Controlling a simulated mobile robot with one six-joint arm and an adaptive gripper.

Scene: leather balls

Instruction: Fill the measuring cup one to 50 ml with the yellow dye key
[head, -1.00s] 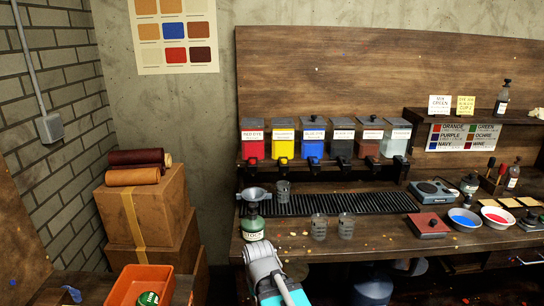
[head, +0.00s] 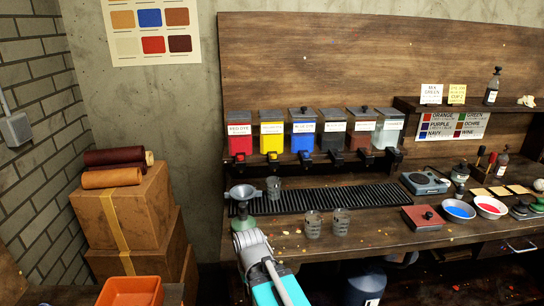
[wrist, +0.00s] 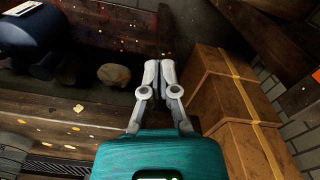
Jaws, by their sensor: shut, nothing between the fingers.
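The yellow dye dispenser (head: 271,138) is second from the left in the row on the back panel, with a dark tap below it. One clear measuring cup (head: 273,188) stands near the left end of the black drip grille (head: 330,198). Two more clear cups stand on the bench in front, one at left (head: 312,226) and one at right (head: 341,222). I cannot read which is cup one, and no dye shows in them. My gripper (wrist: 158,66) is shut and empty in the wrist view, near the bench front and the boxes. My fingers cannot be made out in the head view.
Brown boxes (head: 125,215) stand left of the bench. A blue barrel (head: 364,286) is under the bench.

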